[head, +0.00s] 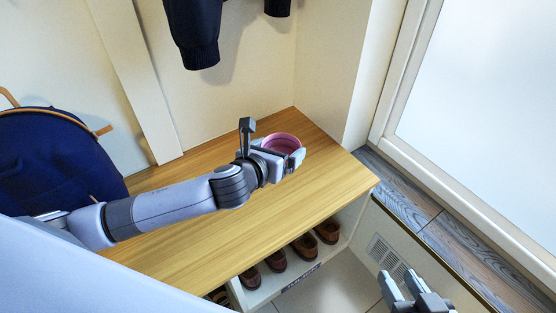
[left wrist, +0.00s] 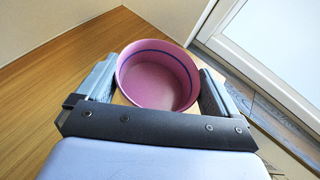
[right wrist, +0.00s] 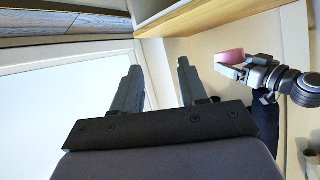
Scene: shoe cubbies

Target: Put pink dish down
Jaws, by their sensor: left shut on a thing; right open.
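The pink dish (head: 283,142) is a round bowl, upright with its opening facing up. In the left wrist view the pink dish (left wrist: 157,77) shows a dark blue line inside and sits between both fingers. My left gripper (head: 283,155) is shut on it, over the far right end of the wooden bench top (head: 220,240). I cannot tell whether its base touches the wood. My right gripper (head: 405,285) is open and empty, low at the right, beyond the bench's front edge. In the right wrist view the pink dish (right wrist: 230,57) shows at the right in my left gripper.
Brown shoes (head: 304,246) stand in the cubbies under the bench. A navy backpack (head: 55,155) rests at the bench's left. Dark clothing (head: 195,35) hangs above. The bench's middle is clear beside my left arm. A white-framed window or door (head: 480,100) is at the right.

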